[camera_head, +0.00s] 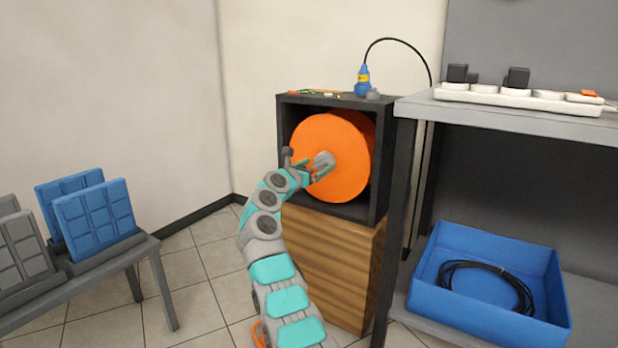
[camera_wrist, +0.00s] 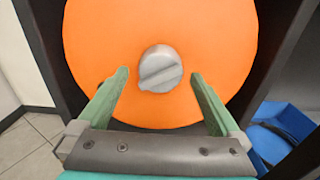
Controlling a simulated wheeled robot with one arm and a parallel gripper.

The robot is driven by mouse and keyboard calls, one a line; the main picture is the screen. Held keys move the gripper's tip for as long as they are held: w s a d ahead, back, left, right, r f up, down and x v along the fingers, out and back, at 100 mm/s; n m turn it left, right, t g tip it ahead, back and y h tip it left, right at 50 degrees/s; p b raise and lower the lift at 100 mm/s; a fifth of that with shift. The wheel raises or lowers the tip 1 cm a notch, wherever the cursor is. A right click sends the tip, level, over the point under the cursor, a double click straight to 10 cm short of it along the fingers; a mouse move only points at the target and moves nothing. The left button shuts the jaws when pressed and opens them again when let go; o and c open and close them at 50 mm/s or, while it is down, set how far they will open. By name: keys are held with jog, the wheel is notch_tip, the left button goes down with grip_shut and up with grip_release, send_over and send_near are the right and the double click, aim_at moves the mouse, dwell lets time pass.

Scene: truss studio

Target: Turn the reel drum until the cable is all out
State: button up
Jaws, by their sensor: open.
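The orange reel drum (camera_head: 334,182) sits upright inside a dark open-fronted box (camera_head: 361,210). The drum face fills most of the wrist view (camera_wrist: 225,45), with a round grey knob (camera_wrist: 160,70) with a raised bar at its centre. My gripper (camera_head: 322,168) is in front of the drum at the knob. In the wrist view my gripper (camera_wrist: 158,75) has its two green fingers apart, one to each side of the knob, with gaps between fingers and knob. The cable on the reel is hidden behind the drum's front disc.
The box stands on a wooden cabinet (camera_head: 330,265). A blue plug (camera_head: 362,82) with a black cable stands on top among small items. At right, a shelf holds a white power strip (camera_head: 520,99) and a blue bin (camera_head: 440,300) with coiled black cable (camera_head: 490,268). A low bench (camera_head: 115,254) with blue panels stands left.

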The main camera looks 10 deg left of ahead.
jog(key=shift+v, duration=1.15)
jog(key=shift+s+a+r, duration=0.1)
jog(key=shift+s+a, duration=0.1)
jog(key=shift+s, duration=0.25)
jog(key=shift+s+a, duration=0.2)
jog(key=shift+s, duration=0.45)
